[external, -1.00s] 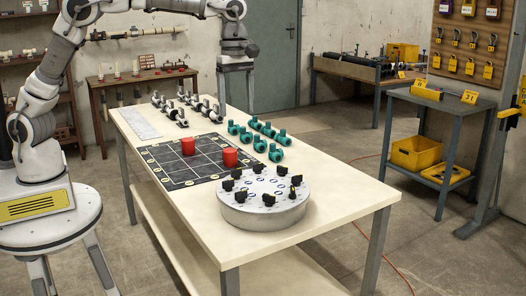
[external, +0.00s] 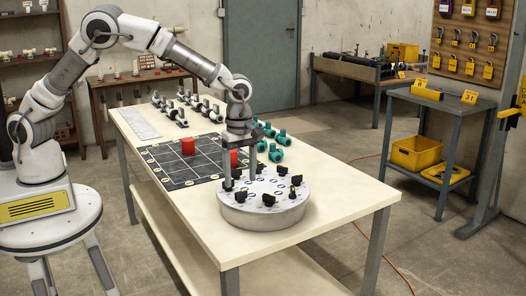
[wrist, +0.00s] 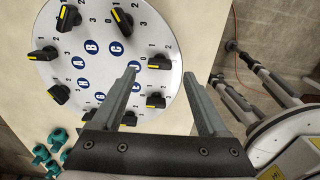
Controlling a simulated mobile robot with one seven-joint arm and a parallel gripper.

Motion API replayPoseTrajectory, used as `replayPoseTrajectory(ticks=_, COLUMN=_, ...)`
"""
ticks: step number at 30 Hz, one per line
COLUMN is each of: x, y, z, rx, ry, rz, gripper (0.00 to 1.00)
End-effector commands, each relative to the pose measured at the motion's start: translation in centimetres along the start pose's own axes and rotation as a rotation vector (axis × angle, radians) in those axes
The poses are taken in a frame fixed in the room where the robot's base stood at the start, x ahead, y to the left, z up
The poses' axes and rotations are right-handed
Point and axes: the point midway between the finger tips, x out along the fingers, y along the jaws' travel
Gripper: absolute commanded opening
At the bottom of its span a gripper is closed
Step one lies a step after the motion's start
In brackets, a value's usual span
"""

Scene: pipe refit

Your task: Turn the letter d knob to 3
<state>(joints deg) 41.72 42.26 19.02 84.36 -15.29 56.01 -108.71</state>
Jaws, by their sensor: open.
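The round grey dial panel (external: 262,212) stands on the table with several black knobs around its rim. In the wrist view the panel (wrist: 60,18) shows blue letter discs and small numbers, and the knobs have yellow marks. My gripper (external: 241,178) points down over the panel's far-left part, fingers apart and empty. In the wrist view my gripper (wrist: 161,75) has one black knob (wrist: 159,62) by its fingertips and another black knob (wrist: 155,101) lower between the fingers. The left finger partly covers the letter discs there, so I cannot tell which knob is d.
The table's front right (external: 345,200) is clear.

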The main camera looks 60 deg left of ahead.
Motion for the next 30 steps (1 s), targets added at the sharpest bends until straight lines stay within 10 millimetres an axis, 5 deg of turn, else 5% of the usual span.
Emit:
replayPoseTrajectory(ticks=7, x=3.5, y=0.0, z=0.0, rx=0.000, ry=0.000, rz=-0.001, gripper=0.76)
replayPoseTrajectory(ticks=19, x=4.3, y=0.0, z=0.0, rx=0.000, ry=-0.001, rz=0.001, gripper=0.76)
replayPoseTrajectory(ticks=30, x=4.2, y=0.0, z=0.0, rx=0.000, ry=-0.001, rz=0.001, gripper=0.11)
